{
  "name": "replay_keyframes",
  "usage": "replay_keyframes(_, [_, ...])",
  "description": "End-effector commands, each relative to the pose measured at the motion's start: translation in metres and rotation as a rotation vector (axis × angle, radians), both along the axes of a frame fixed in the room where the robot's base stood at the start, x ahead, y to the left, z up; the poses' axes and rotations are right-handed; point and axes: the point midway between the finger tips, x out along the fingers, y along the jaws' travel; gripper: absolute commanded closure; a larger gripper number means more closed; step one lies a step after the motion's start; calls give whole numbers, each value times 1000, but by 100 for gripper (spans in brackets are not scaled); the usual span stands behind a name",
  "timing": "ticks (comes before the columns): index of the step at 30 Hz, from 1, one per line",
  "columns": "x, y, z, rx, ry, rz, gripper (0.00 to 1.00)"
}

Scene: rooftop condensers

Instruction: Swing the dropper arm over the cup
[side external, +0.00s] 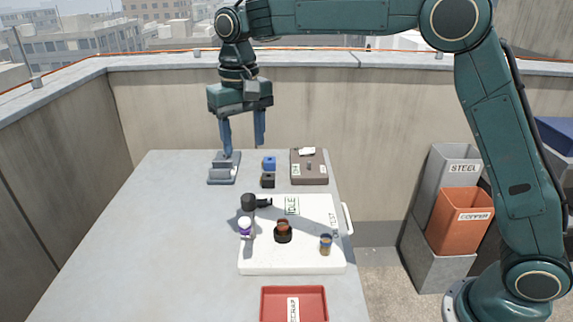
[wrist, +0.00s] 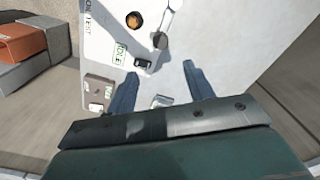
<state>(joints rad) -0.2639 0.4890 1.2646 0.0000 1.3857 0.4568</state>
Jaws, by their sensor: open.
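The dropper arm (side external: 258,202) is a black piece on the white board (side external: 262,264), with its dark end turned toward the IDLE label. In the wrist view its dark end (wrist: 143,63) lies beside that label. A white and purple part (side external: 246,228) stands just in front of it. The cup (side external: 283,231), dark with an orange-brown top, stands on the board apart from the arm's dark end; it also shows in the wrist view (wrist: 133,20). My gripper (side external: 244,147) is open and empty, pointing down near the grey stepped block, behind the board. Its fingers (wrist: 161,72) are spread.
The grey block (side external: 224,170) sits near my fingertips. Blue (side external: 269,163) and black (side external: 268,181) cubes and a brown box (side external: 309,168) stand to its right. A small jar (side external: 326,244) is on the board; a red tray (side external: 293,303) is in front. The table's left side is clear.

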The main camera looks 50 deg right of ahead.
Motion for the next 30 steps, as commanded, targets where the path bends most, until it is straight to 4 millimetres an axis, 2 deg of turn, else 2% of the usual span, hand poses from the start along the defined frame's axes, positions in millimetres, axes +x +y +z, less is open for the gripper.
replay_keyframes(8, [1, 1, -3, 0, 3, -1, 48])
replay_keyframes(14, [1, 1, -12, -1, 5, -1, 48])
replay_keyframes(20, [1, 1, -34, -2, 6, -1, 48])
replay_keyframes(30, [1, 1, -85, -2, 5, -1, 48])
